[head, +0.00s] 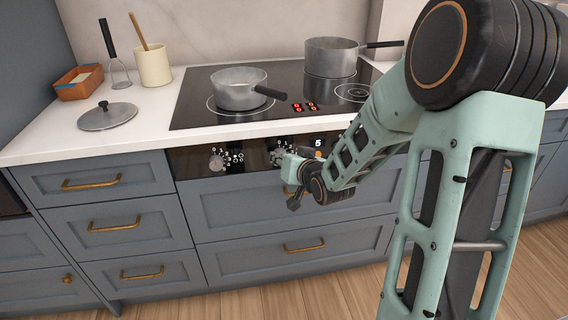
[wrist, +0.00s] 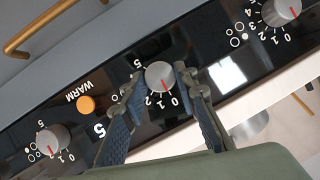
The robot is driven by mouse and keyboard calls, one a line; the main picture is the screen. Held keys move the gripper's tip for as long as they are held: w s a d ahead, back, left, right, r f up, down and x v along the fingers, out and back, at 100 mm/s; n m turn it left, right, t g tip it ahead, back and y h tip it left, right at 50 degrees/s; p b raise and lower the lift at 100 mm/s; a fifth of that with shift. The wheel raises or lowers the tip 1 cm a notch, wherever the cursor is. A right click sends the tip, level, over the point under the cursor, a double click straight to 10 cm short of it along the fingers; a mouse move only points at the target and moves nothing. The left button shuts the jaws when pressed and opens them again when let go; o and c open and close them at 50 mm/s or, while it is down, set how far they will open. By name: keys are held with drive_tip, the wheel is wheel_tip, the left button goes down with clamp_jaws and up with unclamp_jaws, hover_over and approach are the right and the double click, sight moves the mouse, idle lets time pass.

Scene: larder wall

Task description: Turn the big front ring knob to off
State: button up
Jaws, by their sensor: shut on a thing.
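My gripper (wrist: 160,85) has its two fingers on either side of the round grey middle knob (wrist: 160,75) on the black control panel. It is shut on that knob. In the head view my gripper (head: 283,158) is at the panel and mostly hides the knob.
Another knob (head: 217,160) is left of my gripper in the head view. The wrist view also shows a knob (wrist: 52,138) beyond the orange WARM button (wrist: 87,103). A saucepan (head: 238,92) and a larger pot (head: 331,58) stand on the black hob (head: 290,85). Drawers lie below the panel.

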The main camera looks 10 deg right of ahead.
drive_tip(key=shift+n, duration=0.3)
drive_tip(key=o, duration=1.2)
drive_tip(key=shift+c, duration=0.2)
drive_tip(key=shift+s+r+h, duration=0.1)
drive_tip(key=shift+h, duration=0.2)
drive_tip(key=a+v, duration=0.1)
drive_tip(key=v, duration=0.6)
drive_tip(key=shift+d, duration=0.5)
drive_tip(key=shift+r, duration=0.15)
